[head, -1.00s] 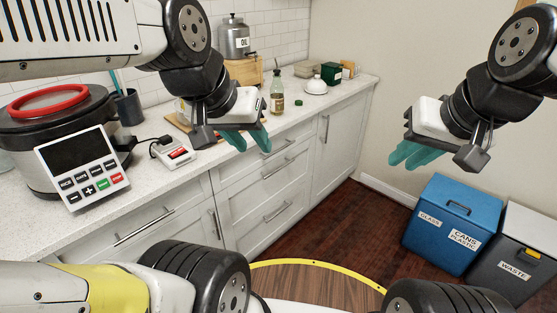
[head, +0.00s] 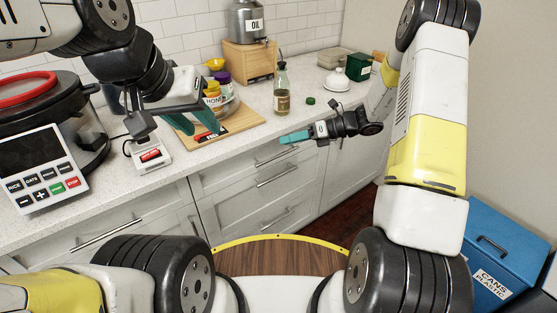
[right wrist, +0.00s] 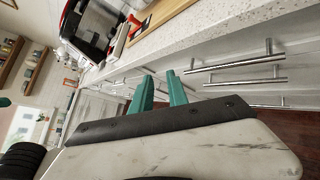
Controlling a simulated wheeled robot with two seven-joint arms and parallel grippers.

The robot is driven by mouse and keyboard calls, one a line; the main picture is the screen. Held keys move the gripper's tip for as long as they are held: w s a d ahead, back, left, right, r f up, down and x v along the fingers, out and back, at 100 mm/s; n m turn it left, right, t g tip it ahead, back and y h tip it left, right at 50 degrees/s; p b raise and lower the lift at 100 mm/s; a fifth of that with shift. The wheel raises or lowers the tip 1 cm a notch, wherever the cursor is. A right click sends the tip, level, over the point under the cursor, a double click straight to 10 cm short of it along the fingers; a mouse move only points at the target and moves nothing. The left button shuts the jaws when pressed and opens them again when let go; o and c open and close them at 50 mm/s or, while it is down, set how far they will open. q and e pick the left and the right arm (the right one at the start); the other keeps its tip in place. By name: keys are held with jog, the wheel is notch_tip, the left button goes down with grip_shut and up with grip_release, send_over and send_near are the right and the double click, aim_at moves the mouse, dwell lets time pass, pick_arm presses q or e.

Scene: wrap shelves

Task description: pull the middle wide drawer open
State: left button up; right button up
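The white middle wide drawer (head: 235,192) is in a stack below the counter in the head view and looks shut. Its silver bar handle (head: 276,176) sits below the top drawer's handle (head: 276,156). Several bar handles (right wrist: 245,82) show at the right in the right wrist view. My right gripper (head: 283,139) is near the counter's front edge, above the drawer handles, and holds nothing. Its teal fingers (right wrist: 161,86) are apart in the right wrist view. My left gripper (head: 206,123) is open and empty above the counter by the cutting board.
A blue bin (head: 505,250) stands on the floor at right.

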jog(key=w+d+f+m+t+y, duration=0.1)
jog(key=w+f+m+t, duration=0.2)
jog(key=f+m, duration=0.55)
jog(key=m+t, duration=0.3)
jog(key=m, duration=0.4)
send_near(279, 176)
jog(key=r+x, duration=0.1)
jog(key=x, duration=0.5)
jog(key=f+x, duration=0.1)
jog(key=x, duration=0.3)
jog(key=shift+w+f, duration=0.2)
jog(key=shift+f, duration=0.05)
jog(key=shift+c, duration=0.4)
grip_shut()
jog(key=shift+h, duration=0.3)
